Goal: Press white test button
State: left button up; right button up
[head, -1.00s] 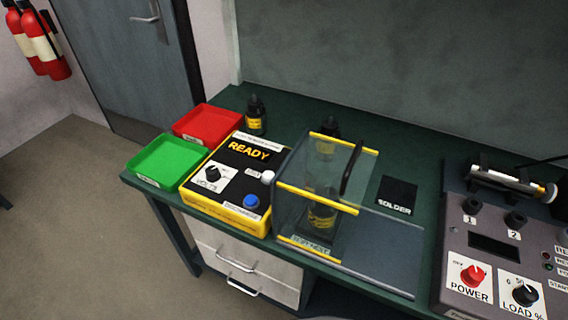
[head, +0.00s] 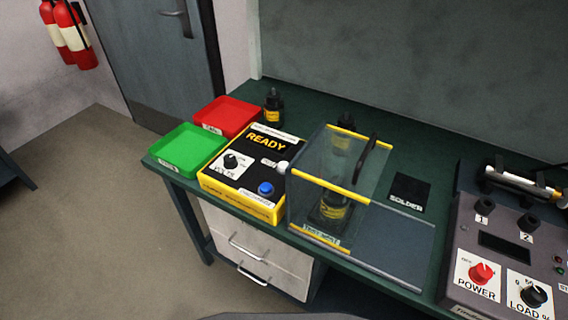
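The white test button (head: 283,167) sits on the right side of a black and yellow tester box (head: 245,172), close to the clear guard. The box's display reads READY. A blue button (head: 265,188) and a black knob (head: 231,161) are also on its top. A clear guard box (head: 307,206) with yellow edges and a black handle (head: 367,158) stands right of the tester. A black bottle-like tube (head: 333,205) with a yellow label is inside the guard. Neither of my grippers is in view.
A red tray (head: 228,113) and a green tray (head: 187,150) lie left of the tester. A dark bottle (head: 272,106) stands behind it. A black SOLDER pad (head: 409,192) and a grey power unit (head: 505,245) are to the right. Drawers (head: 250,245) sit below the bench.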

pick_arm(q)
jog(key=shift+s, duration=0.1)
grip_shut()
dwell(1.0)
